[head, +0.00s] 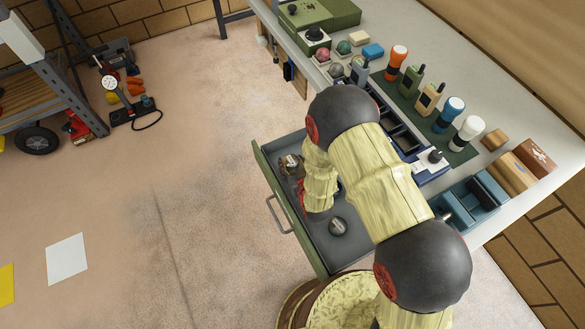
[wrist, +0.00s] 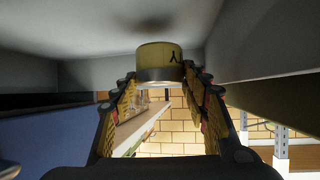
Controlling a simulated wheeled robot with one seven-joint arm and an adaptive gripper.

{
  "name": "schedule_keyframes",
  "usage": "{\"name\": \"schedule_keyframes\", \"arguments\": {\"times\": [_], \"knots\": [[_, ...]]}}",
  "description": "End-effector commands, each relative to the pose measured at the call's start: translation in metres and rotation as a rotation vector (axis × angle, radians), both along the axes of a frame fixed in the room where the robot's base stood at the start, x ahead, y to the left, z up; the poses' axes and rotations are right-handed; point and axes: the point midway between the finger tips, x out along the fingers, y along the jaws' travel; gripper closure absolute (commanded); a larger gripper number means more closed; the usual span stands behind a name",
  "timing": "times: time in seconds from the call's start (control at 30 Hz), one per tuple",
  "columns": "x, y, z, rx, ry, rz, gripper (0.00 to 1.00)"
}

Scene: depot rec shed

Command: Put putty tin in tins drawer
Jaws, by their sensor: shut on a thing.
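The putty tin (wrist: 158,56), a short yellow cylinder with a dark mark and a metal-coloured rim, is in the wrist view. My gripper (wrist: 158,82) is shut on it, one finger on each side. The tins drawer (head: 322,245) is pulled open from the bench in the head view, with a green front and a grey floor. My arm reaches down over it and hides part of its inside. The held tin and my fingertips cannot be made out in the head view. In the wrist view a grey surface lies beyond the tin; whether they touch is unclear.
A round metal-topped tin (head: 338,227) and another small item (head: 291,165) are in the drawer. The drawer handle (head: 279,214) juts out front.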

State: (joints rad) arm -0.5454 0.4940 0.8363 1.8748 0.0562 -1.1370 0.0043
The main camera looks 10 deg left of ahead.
Motion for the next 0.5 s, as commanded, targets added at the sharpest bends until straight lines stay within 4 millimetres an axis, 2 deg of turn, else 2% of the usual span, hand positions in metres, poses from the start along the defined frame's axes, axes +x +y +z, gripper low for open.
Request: {"name": "schedule_keyframes", "arguments": {"times": [0.03, 0.13, 0.5], "knots": [[-0.002, -0.002, -0.015, -0.002, 0.005, -0.001, 0.82], [-0.001, -0.002, -0.028, -0.002, 0.005, -0.001, 0.82], [-0.001, -0.002, -0.03, -0.001, 0.002, -0.001, 0.82]]}}
